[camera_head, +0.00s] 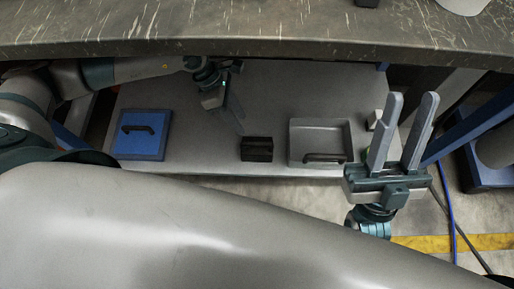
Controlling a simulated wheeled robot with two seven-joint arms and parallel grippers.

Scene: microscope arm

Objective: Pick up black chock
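The black chock (256,149) is a small dark block on the grey lower shelf, near its front edge and left of the grey tray. My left gripper (238,125) is above the shelf, just up and left of the chock in the head view. Its fingers point down toward the chock and overlap in this view, so their gap cannot be told. I see no contact with the chock. My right gripper (411,98) is at the shelf's right end, with its two fingers pointing up, apart and empty.
A blue box (142,134) with a dark handle sits at the shelf's left. A shallow grey tray (319,129) with a dark handle is right of the chock. A dark speckled worktop (250,28) overhangs the shelf (200,152). A blue post (470,127) stands at right.

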